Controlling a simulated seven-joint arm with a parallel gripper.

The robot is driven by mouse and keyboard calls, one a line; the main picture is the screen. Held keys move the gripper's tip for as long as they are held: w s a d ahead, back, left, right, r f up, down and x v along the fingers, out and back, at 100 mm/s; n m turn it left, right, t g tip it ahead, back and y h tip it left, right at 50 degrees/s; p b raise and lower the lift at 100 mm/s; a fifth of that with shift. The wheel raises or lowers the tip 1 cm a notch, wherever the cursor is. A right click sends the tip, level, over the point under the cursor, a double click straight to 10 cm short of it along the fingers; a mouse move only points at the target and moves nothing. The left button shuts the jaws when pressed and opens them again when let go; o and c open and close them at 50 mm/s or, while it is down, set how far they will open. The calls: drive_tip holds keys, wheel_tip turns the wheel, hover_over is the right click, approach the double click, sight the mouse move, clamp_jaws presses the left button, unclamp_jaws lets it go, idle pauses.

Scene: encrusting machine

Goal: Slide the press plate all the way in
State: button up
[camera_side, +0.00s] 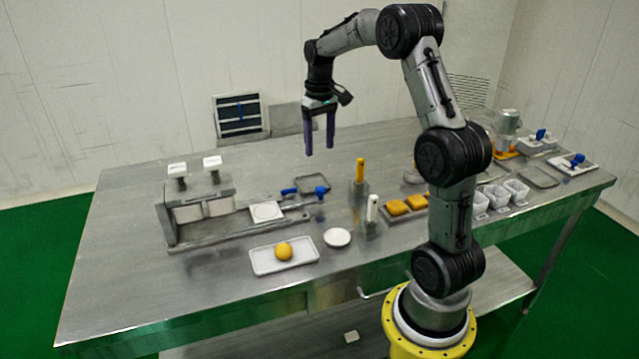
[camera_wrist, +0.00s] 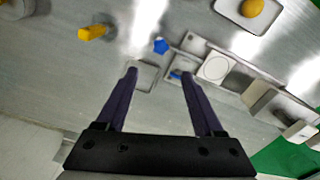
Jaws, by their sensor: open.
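The press plate (camera_side: 267,211) is a pale square plate with a round ring on it, lying on the flat rail that sticks out to the right of the metal machine (camera_side: 199,216). Blue knobs (camera_side: 321,191) stand at the rail's right end. In the wrist view the plate (camera_wrist: 216,67) lies beyond my right fingertip, with a blue knob (camera_wrist: 161,46) nearby. My gripper (camera_side: 320,153) is open and empty, pointing down high above the table, up and right of the plate; its two purple fingers also show in the wrist view (camera_wrist: 159,73).
A white tray with an orange ball (camera_side: 284,251) and a small white dish (camera_side: 337,237) lie in front of the machine. A yellow-handled tool (camera_side: 360,171) and a white-handled tool (camera_side: 372,208) stand to the right. A flat grey tray (camera_side: 312,183) lies behind the rail.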

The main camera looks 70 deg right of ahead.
sight(319, 187)
wheel_tip(319, 187, down, 12)
drive_tip(key=shift+f, duration=0.25)
idle(0.3)
clamp_jaws()
drive_tip(key=shift+r, duration=0.1)
idle(1.2)
